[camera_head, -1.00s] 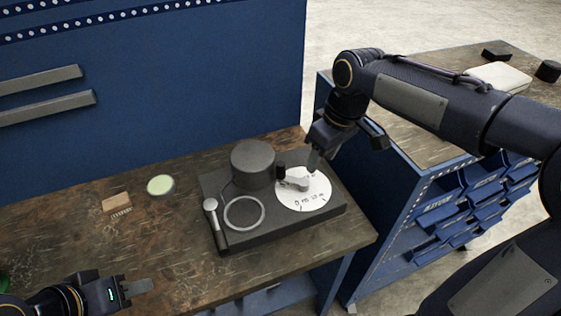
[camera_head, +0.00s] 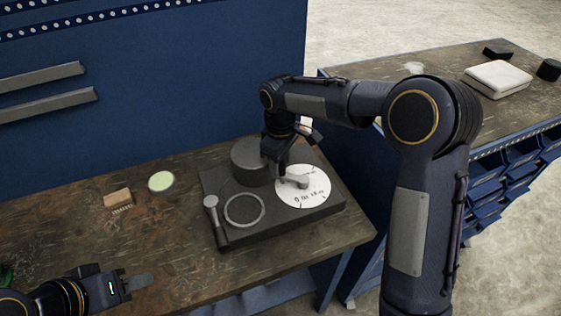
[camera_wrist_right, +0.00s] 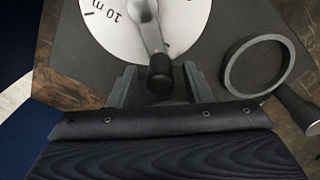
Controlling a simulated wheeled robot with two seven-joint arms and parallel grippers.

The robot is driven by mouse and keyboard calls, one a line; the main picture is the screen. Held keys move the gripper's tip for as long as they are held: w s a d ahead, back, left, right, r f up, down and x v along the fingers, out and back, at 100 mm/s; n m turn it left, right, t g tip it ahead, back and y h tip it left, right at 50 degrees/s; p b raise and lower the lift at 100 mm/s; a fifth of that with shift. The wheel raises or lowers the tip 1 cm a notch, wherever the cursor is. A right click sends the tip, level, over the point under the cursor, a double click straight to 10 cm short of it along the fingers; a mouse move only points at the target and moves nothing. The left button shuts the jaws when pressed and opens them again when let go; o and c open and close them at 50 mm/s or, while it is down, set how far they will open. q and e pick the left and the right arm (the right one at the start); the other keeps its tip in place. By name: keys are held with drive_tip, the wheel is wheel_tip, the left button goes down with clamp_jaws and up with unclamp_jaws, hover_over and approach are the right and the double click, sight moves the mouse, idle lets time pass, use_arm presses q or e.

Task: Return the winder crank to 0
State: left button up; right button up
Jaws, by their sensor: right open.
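The winder crank (camera_head: 299,181) is a grey arm on a white dial (camera_head: 316,192) with printed marks, on the right of a dark box. In the right wrist view the crank (camera_wrist_right: 150,32) ends in a black knob (camera_wrist_right: 160,72), and "10 m" is readable on the dial (camera_wrist_right: 120,35). My right gripper (camera_head: 281,168) is above the crank's left end and hides the knob in the head view. In the wrist view its open fingers (camera_wrist_right: 160,80) stand on either side of the knob, with gaps. My left gripper (camera_head: 138,283) is low over the table's front left, jaw gap unclear.
A blue cabinet (camera_head: 349,185) stands to the right.

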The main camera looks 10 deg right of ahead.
drive_tip(key=shift+f, duration=0.15)
clamp_jaws()
drive_tip(key=shift+s+a, duration=0.1)
idle(0.4)
